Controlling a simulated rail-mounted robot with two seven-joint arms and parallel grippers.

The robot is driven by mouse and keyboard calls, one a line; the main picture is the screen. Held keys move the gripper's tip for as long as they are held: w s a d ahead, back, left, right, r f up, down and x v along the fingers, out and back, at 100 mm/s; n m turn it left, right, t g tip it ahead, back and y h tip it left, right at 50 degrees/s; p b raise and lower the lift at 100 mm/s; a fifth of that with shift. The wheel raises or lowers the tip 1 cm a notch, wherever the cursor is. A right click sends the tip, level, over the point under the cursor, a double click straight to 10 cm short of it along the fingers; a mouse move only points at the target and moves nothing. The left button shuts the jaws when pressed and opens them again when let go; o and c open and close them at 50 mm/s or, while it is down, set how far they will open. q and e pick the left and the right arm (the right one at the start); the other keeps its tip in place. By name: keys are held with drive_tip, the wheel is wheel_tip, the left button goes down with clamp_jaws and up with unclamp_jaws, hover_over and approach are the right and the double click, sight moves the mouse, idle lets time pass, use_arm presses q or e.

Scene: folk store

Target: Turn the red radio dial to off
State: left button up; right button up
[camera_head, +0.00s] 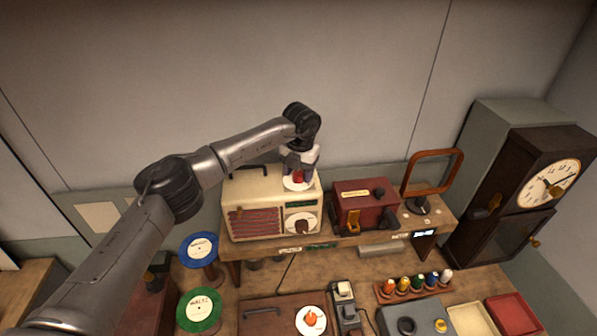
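The cream radio (244,192) with a reddish grille stands on the wooden shelf. On its top right is a white disc with a red dial (298,177). My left gripper (300,172) points down at this dial, with its fingers at the dial's sides. The fingers partly cover the dial, so its pointer direction and whether they press on it cannot be told. A brown knob (302,227) on a white disc is on the radio's front. My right gripper is not in view.
A dark red box (362,205) stands right of the radio, then a wooden frame (432,170) and a tall clock (549,185). Blue (199,247) and green (199,310) spools are lower left. An orange-red knob (311,319) sits on a brown case below.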

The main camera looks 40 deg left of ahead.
sight(300, 173)
use_arm(q)
drive_tip(key=shift+o, duration=0.2)
drive_tip(key=shift+r, duration=0.1)
drive_tip(key=shift+r, duration=0.25)
wheel_tip(300, 173, up, 13)
drive_tip(key=b, duration=0.3)
drive_tip(key=shift+d, duration=0.3)
drive_tip(key=shift+w, duration=0.1)
